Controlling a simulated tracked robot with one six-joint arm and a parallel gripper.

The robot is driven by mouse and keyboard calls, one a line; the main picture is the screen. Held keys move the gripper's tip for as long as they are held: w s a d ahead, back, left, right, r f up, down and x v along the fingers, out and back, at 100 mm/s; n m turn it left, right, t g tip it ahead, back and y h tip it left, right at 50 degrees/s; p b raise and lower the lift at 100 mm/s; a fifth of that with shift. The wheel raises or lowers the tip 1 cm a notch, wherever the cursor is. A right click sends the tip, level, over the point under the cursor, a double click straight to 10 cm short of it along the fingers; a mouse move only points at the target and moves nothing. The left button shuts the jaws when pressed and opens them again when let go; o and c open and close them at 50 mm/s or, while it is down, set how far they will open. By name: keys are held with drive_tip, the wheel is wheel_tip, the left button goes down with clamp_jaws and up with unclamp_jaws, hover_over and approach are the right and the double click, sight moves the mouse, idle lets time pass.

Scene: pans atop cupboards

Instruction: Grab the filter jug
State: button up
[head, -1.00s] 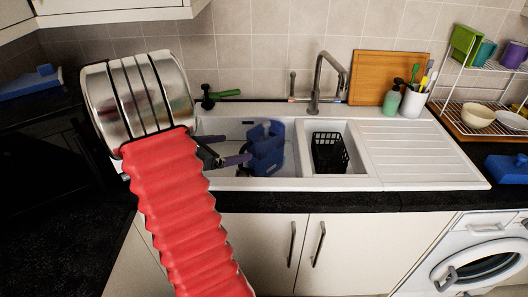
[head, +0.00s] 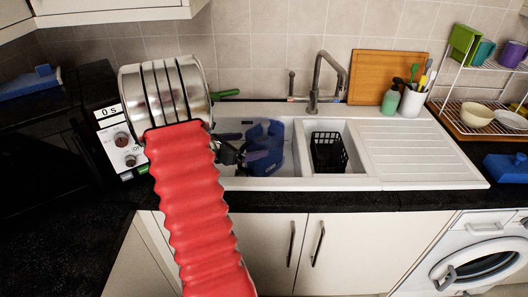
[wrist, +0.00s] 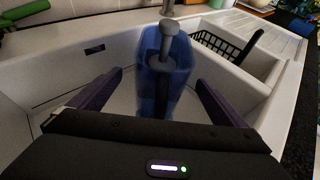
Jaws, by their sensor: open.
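The filter jug (head: 266,148) is blue and see-through, and stands in the left bowl of the white sink (head: 272,184). In the wrist view the jug (wrist: 178,72) is straight ahead, with a grey upright part with a rounded top on its near side. My gripper (head: 246,155) is low over the sink bowl, left of the jug in the head view. Its two purple fingers (wrist: 158,84) are spread wide, one on each side of the line to the jug. No contact with the jug is visible. My arm hides part of the bowl's left side.
A black basket (head: 328,152) sits in the small right bowl. The tap (head: 318,80) rises behind the sink. A green handle (head: 224,94) lies behind my arm. An appliance with dials (head: 121,140) is at left. The drainboard (head: 415,150) is clear.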

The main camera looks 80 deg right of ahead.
sight(263, 140)
drive_tip(key=shift+s+d, duration=0.1)
drive_tip(key=shift+d, duration=0.05)
drive_tip(key=shift+x, duration=2.6)
drive_tip(key=shift+s+r, duration=0.15)
drive_tip(key=shift+r, duration=0.05)
drive_tip(key=shift+c, duration=0.7)
drive_tip(key=c, duration=1.9)
drive_tip(key=shift+r, duration=0.1)
drive_tip(key=shift+c, duration=0.6)
drive_tip(key=shift+r, duration=0.15)
